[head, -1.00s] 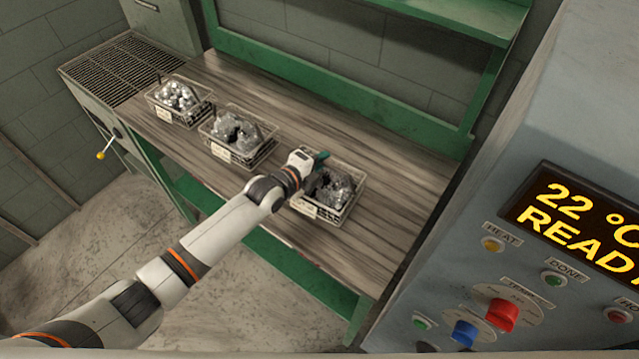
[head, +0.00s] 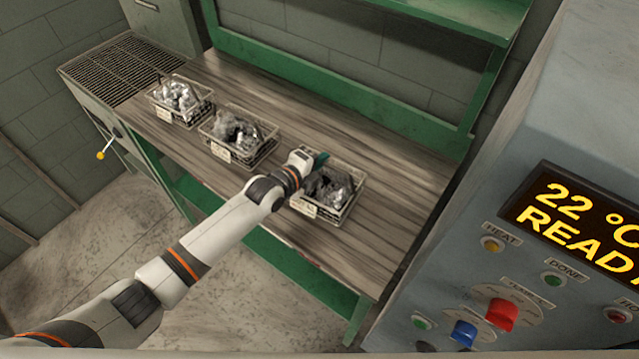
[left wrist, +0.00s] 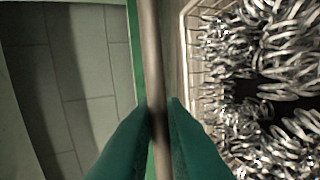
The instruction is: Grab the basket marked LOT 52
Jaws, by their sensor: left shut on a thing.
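Three wire baskets of shiny metal springs stand in a row on the wooden bench: a left one (head: 181,102), a middle one (head: 239,137) and a right one (head: 327,211). Each has a pale tag on its front, too small to read, so I cannot tell which is LOT 52. My left gripper (head: 319,158) is at the upper left edge of the right basket. In the left wrist view its green fingers (left wrist: 158,110) are shut on a thin brownish bar (left wrist: 152,55), seemingly the basket's handle, beside the springs (left wrist: 265,80). My right gripper is not in view.
The bench (head: 390,185) is bare to the right of the right basket. A green frame (head: 340,90) rises behind it. A grey machine (head: 560,130) with a lit display stands close on the right. A metal grate (head: 125,68) lies at far left.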

